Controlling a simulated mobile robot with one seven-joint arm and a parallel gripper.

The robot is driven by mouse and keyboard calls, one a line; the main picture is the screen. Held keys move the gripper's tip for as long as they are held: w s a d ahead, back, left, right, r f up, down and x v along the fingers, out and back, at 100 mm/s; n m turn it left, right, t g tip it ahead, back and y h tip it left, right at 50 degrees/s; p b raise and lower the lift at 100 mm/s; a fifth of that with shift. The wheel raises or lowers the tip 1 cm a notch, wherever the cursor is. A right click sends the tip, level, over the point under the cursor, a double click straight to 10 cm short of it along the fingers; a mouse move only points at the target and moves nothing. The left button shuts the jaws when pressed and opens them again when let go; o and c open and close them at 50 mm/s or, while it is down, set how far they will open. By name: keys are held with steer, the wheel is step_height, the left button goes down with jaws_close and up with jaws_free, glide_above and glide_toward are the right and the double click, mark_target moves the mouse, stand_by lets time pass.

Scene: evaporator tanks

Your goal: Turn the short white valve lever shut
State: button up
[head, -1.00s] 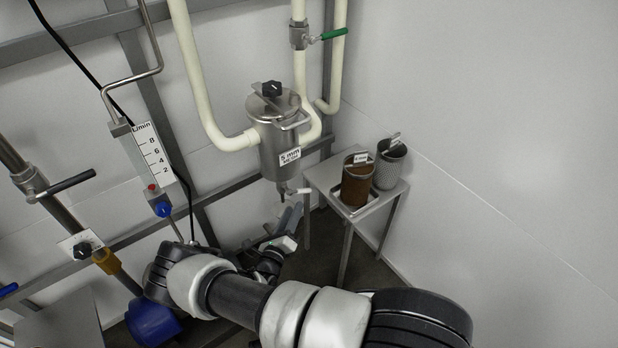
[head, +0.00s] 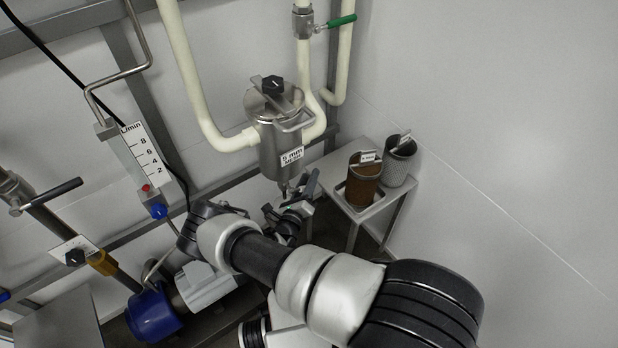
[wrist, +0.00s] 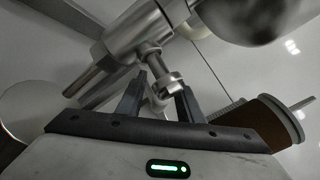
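The steel strainer vessel (head: 283,138) with the "5 mm" label hangs on cream pipes, and its small drain valve is at the bottom. My gripper (head: 298,190) is up at that valve in the head view and covers most of it. In the wrist view, my gripper (wrist: 162,88) is open, with its two dark fingers apart on either side of the drain valve (wrist: 168,86). The short white lever cannot be made out clearly now; it is hidden or blends with the pale metal between the fingers. I cannot tell whether a finger touches it.
A small steel table (head: 347,205) right of the valve holds a brown strainer basket (head: 363,182) and a grey mesh basket (head: 399,164). A green-handled valve (head: 335,22) is on the pipe above. A flowmeter (head: 145,160) and a blue pump (head: 154,312) are at left.

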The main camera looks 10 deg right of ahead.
jaws_close()
steer(key=shift+b, duration=0.5)
steer(key=shift+w+d+r+n+t+h+b, duration=0.1)
steer(key=shift+r+n+t+h+b, duration=0.2)
steer(key=shift+r+n+t+b, duration=1.25)
steer(key=shift+d+r+n+t+h+b, duration=0.1)
steer(key=shift+r+n+t+h+b, duration=0.2)
steer(key=shift+r+n+t+b, duration=1.25)
steer(key=shift+a+f+m+g+b, duration=0.1)
steer(key=shift+f+m+g+b, duration=0.55)
steer(key=shift+f, duration=0.2)
jaws_free()
